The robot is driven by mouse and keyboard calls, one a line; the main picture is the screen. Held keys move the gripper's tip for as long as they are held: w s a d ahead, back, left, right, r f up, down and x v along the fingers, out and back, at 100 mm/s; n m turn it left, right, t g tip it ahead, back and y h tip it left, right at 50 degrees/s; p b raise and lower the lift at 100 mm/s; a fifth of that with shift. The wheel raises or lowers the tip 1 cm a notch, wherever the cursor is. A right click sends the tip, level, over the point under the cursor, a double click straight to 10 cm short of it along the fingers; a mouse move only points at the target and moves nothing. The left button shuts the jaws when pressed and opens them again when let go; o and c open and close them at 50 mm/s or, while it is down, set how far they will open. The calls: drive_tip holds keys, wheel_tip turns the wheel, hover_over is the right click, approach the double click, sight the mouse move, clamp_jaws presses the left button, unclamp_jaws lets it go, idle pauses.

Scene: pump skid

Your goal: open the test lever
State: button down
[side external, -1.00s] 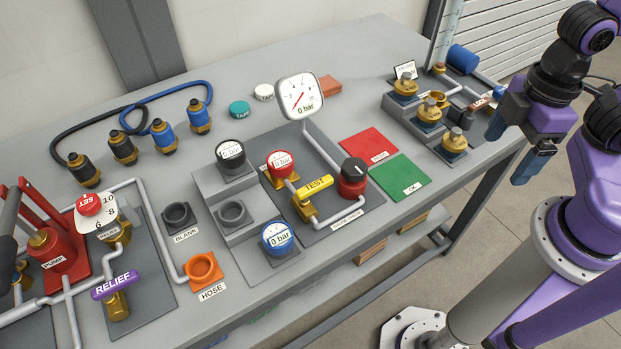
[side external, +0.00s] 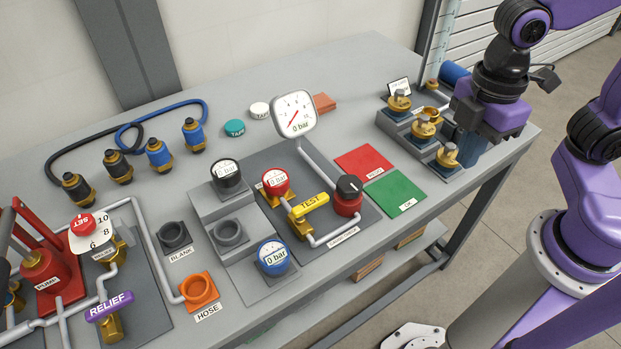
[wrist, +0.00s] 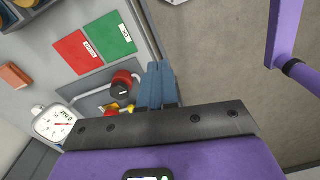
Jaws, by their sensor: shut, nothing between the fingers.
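The test lever (side external: 309,203) is a yellow bar marked TEST on a brass valve, on the grey panel in the middle of the table. It lies slanting, its free end pointing up and right towards a red fitting with a black knob (side external: 349,188). In the wrist view a small piece of the yellow lever (wrist: 112,107) shows beside the red fitting; the rest is hidden behind my gripper body. My gripper (wrist: 154,70) is shut and empty, its blue fingers together. In the side external view it hangs over the right end of the table, well right of the lever.
A white gauge (side external: 295,114) on a pipe stands behind the lever. A blue-rimmed gauge (side external: 274,257) sits in front. Red (side external: 364,163) and green (side external: 398,193) mats lie between lever and gripper. Brass valves (side external: 424,123) stand close to my gripper's left.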

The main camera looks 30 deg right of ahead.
sight(310, 208)
drive_tip(key=w+a+f+n+g, duration=0.1)
drive_tip(key=w+a+n+g, duration=0.1)
drive_tip(key=w+a+n, duration=0.6)
drive_tip(key=w+a+f+n+g, duration=0.2)
drive_tip(key=w+a+n, duration=0.7)
drive_tip(key=w, duration=0.9)
drive_tip(key=shift+f+n, duration=0.25)
drive_tip(key=shift+n, duration=1.35)
drive_tip(key=shift+f, duration=0.1)
drive_tip(key=s+f, duration=0.7)
drive_tip(key=f, duration=0.2)
drive_tip(key=shift+s, duration=0.35)
